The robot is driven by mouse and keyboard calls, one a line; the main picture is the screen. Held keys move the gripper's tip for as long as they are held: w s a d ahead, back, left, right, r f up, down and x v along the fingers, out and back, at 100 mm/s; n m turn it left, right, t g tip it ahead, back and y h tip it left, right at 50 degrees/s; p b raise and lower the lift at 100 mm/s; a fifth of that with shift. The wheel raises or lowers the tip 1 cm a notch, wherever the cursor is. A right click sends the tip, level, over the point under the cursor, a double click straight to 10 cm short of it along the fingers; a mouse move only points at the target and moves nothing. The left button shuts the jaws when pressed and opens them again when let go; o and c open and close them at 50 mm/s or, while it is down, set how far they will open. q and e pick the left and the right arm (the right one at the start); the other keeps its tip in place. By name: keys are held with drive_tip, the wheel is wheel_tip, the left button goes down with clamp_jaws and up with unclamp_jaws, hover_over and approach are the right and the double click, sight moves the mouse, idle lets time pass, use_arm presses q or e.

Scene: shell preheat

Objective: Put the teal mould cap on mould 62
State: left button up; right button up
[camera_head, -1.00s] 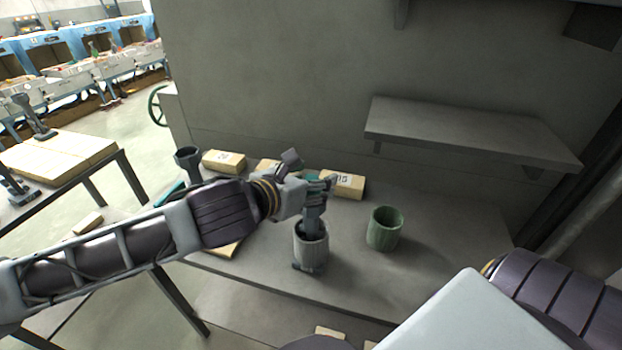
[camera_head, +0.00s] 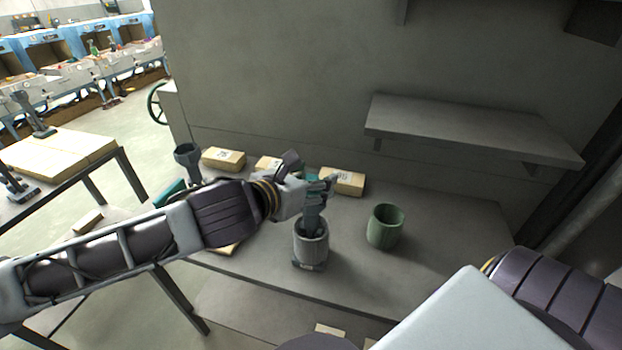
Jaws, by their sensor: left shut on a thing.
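My left gripper (camera_head: 318,190) comes in from the left above the workbench. It is shut, with teal patches of what appears to be the teal mould cap (camera_head: 314,181) showing between its dark fingers. The fingers hide most of that piece. Directly below is an open grey round vessel (camera_head: 311,246) with a small label at its foot. The fingers overlap its mouth in the picture; I cannot tell whether they touch it. I cannot read the label as 62. My right gripper is out of view.
A green cup (camera_head: 385,229) stands to the right on the bench (camera_head: 440,245). Numbered tan blocks (camera_head: 223,160) line the back, near a dark funnel-shaped vessel (camera_head: 187,160). Another teal piece (camera_head: 168,192) lies partly behind my left arm. A shelf (camera_head: 470,132) overhangs the back right.

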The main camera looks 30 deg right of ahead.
use_arm(q)
drive_tip(key=shift+f, duration=0.1)
drive_tip(key=o, duration=0.7)
drive_tip(key=shift+o, duration=0.2)
drive_tip(key=shift+a, duration=0.15)
drive_tip(key=p+v, duration=0.5)
drive_tip(key=v, duration=0.5)
drive_tip(key=shift+s+a, duration=0.2)
drive_tip(key=shift+a, duration=0.1)
idle(0.7)
drive_tip(key=shift+n, duration=0.3)
idle(0.6)
